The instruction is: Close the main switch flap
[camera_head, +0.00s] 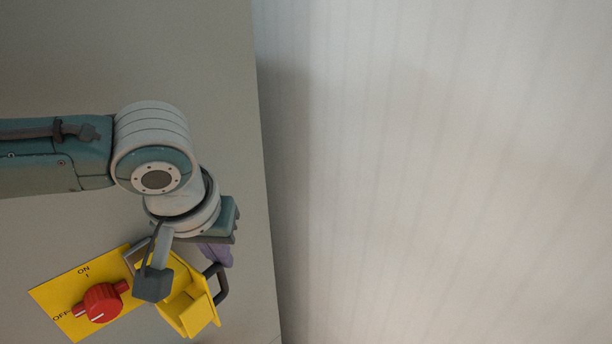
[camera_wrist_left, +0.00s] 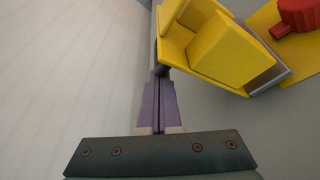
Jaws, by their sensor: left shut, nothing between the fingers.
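The main switch is a yellow plate (camera_head: 60,291) marked ON and OFF, with a red knob (camera_head: 103,303) that also shows in the left wrist view (camera_wrist_left: 298,14). Its yellow box-like flap (camera_head: 197,312) is swung open to the right of the plate, leaving the knob uncovered. The flap (camera_wrist_left: 232,55) fills the upper right of the left wrist view. A dark handle (camera_head: 220,284) is on its outer side. My left gripper (camera_head: 220,258) has purple fingers, shut and empty, with tips (camera_wrist_left: 160,76) close beside the flap's handle side. Contact cannot be told. My right gripper is out of view.
The switch sits on a grey panel (camera_head: 60,40) whose edge runs down the middle of the head view. Beyond it is a pale, faintly striped surface (camera_head: 450,170), which is clear. A grey block-shaped part (camera_head: 153,284) of my left wrist covers some of the switch.

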